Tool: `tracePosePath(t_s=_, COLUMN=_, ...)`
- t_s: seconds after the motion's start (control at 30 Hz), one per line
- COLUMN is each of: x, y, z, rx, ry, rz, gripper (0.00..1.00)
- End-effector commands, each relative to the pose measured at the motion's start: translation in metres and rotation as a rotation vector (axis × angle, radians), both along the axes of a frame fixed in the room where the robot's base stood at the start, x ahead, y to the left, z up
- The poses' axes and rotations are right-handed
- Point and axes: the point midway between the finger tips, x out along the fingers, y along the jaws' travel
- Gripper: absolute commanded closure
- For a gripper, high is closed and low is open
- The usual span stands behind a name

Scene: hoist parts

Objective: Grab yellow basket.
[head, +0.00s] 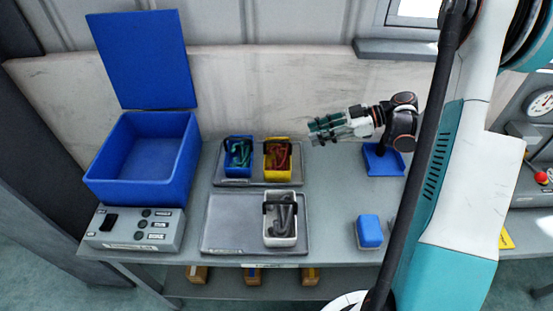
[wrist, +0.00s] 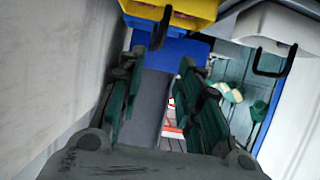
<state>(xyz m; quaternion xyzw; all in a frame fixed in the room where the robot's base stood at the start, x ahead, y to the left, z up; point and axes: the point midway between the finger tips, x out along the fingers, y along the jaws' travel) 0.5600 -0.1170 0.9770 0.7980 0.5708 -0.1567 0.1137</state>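The yellow basket (head: 269,172) holds red pieces and has a dark handle. It stands on the small rear tray, right of a blue basket (head: 238,171) with green pieces. In the wrist view the yellow basket (wrist: 196,10) is cut off by the top edge, its dark handle hanging toward my fingers. My gripper (head: 314,131) is to the right of the yellow basket and apart from it, fingers pointing left. In the wrist view my gripper (wrist: 160,68) has its two green fingers spread, with nothing held between them.
A white basket (head: 281,241) with dark pieces stands on the front tray (head: 230,222); it also shows at right in the wrist view (wrist: 270,25). A large open blue box (head: 140,185) and a control box (head: 130,232) are at left. A blue block (head: 369,232) lies at right.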

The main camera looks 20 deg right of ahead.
Motion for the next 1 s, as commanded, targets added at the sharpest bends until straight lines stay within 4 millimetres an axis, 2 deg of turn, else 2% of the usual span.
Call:
tracePosePath(t_s=0.33, x=0.019, y=0.056, z=-0.026, rx=-0.001, ry=0.001, rz=0.003, gripper=0.68)
tracePosePath(t_s=0.67, x=0.026, y=0.075, z=-0.032, rx=-0.001, ry=0.003, rz=0.001, gripper=0.68)
tracePosePath(t_s=1.0, x=0.040, y=0.113, z=-0.048, rx=-0.001, ry=0.003, rz=0.001, gripper=0.68)
